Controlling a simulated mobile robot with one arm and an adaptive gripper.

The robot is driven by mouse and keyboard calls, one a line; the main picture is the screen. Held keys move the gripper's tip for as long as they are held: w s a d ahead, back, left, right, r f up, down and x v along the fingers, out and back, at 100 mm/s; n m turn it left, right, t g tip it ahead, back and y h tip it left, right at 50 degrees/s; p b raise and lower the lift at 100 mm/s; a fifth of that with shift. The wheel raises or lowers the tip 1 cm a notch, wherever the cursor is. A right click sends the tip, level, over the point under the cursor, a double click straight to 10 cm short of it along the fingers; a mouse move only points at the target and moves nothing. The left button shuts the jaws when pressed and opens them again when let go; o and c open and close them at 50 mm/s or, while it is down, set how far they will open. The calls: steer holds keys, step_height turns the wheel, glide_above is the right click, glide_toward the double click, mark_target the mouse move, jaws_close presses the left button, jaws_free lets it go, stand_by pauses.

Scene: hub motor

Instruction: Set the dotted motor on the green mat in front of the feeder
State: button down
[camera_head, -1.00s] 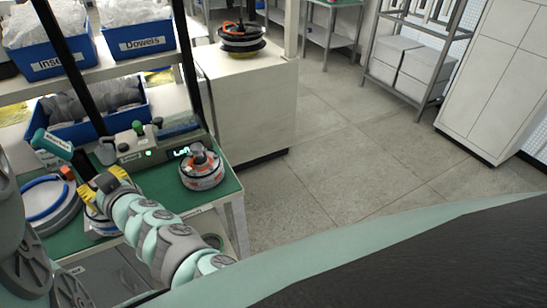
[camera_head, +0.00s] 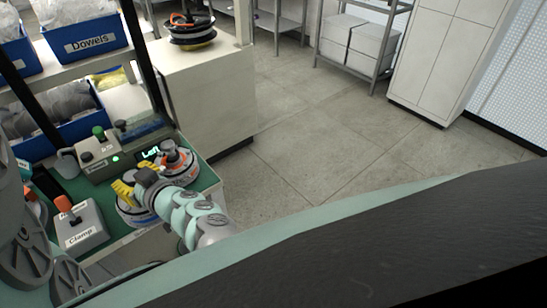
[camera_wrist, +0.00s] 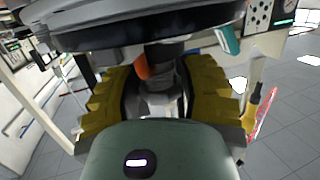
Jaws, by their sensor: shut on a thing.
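My gripper (camera_head: 130,190), with yellow fingers, is shut on the shaft of a motor (camera_head: 133,214) with a white and blue rim. In the wrist view the motor's dark disc (camera_wrist: 150,30) fills the top, and its shaft sits between the yellow fingers (camera_wrist: 160,95). I see no dots on it at this size. The green mat (camera_head: 207,178) covers the bench top; the held motor is above it, and contact is unclear. A grey-green box with a lit display reading "Left" (camera_head: 149,153), perhaps the feeder, stands behind.
An orange and white motor (camera_head: 178,160) sits on the mat just right of the held motor, close to it. A clamp box (camera_head: 80,225) stands at the left. Blue bins (camera_head: 85,38) fill the shelf above.

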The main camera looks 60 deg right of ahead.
steer(key=w+f+p, duration=0.1)
steer(key=w+f, duration=0.3)
steer(key=w, duration=0.6)
steer(key=shift+d, duration=0.2)
stand_by(0.4)
steer(key=shift+c, duration=2.4)
jaws_free()
steer(key=shift+f, duration=0.2)
steer(key=shift+s, duration=0.1)
